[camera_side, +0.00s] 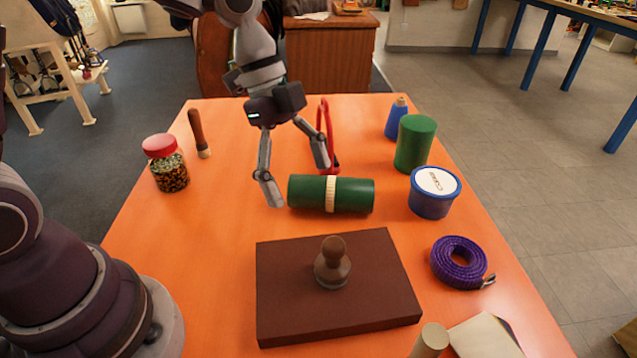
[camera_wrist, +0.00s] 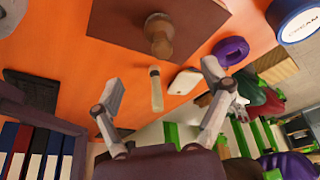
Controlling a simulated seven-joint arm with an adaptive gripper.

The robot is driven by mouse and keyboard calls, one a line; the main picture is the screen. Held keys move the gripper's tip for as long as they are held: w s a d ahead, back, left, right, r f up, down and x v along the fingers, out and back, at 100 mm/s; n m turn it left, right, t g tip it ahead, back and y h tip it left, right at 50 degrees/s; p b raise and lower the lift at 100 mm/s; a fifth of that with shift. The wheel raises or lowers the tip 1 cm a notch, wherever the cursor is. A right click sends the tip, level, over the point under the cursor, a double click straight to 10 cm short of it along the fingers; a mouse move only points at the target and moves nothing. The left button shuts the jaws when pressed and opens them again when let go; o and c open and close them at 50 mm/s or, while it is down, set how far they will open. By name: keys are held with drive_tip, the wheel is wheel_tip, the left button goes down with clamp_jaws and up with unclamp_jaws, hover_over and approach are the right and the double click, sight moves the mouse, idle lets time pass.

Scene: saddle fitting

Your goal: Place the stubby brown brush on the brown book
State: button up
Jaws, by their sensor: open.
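The stubby brown brush (camera_side: 332,263) stands upright on the brown book (camera_side: 285,305), a little right of the book's centre and toward its far edge. The brush (camera_wrist: 160,38) and the book (camera_wrist: 110,25) also show at the top of the wrist view. My gripper (camera_side: 299,185) is open and empty, with its fingers spread wide. In the side view it is beyond the book, near the green cylinder, and apart from the brush. In the wrist view the spread fingers (camera_wrist: 163,74) show nothing held between them.
A lying green cylinder (camera_side: 355,194) with a pale band is close to my fingers. A standing green cylinder (camera_side: 415,145), blue tub (camera_side: 434,195), purple strap (camera_side: 457,263) and pale cylinder (camera_side: 431,340) line the right. A red-lidded jar (camera_side: 168,165) stands left. The orange table is clear left of the book.

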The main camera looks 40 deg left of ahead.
drive_tip(key=s+a+r+n+t+y, duration=0.4)
drive_tip(key=s+a+n, duration=0.4)
drive_tip(key=n, duration=0.9)
drive_tip(key=shift+s+a+r+t, duration=0.4)
drive_tip(key=shift+a+r+t, duration=0.15)
drive_tip(key=shift+t, duration=0.15)
